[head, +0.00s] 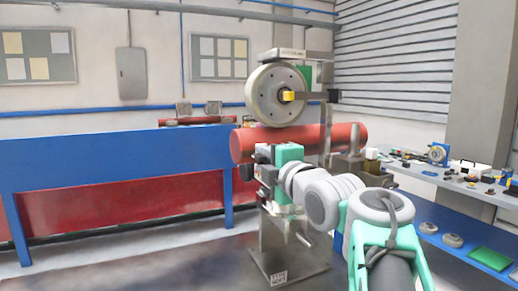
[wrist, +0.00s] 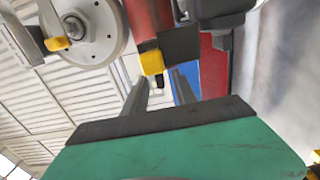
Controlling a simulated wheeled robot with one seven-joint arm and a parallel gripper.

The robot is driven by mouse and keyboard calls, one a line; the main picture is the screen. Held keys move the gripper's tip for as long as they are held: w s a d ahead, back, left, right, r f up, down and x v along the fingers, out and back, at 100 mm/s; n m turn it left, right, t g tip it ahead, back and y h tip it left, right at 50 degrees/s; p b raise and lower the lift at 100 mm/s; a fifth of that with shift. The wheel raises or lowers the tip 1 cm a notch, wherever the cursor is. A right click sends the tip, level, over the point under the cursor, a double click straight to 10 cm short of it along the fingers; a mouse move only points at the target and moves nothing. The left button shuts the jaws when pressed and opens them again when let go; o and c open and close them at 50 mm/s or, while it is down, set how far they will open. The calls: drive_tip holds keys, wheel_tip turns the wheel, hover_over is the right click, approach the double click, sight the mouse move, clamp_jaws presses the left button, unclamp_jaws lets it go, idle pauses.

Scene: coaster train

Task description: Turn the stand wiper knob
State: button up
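In the wrist view a yellow knob (wrist: 152,62) sits on a dark block beside the red roller (wrist: 145,18). I take it to be the stand wiper knob, though no label shows. My gripper (wrist: 160,80) has two grey fingers apart, with an empty gap between them. The knob lies just beyond the fingertips, near the left one; I cannot tell whether they touch. In the head view my gripper (head: 262,161) is at the stand (head: 283,245), below the red roller (head: 300,141), and the arm hides the knob there.
A large grey wheel (head: 265,92) with a yellow hub piece (head: 288,96) stands above the roller. A blue bench (head: 110,165) with red panels is at left. A workbench (head: 420,173) with small parts is at right.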

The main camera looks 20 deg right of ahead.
drive_tip(key=shift+w+r+p, duration=0.15)
drive_tip(key=shift+w+p, duration=0.45)
drive_tip(key=shift+w, duration=0.8)
drive_tip(key=shift+c, duration=0.5)
clamp_jaws()
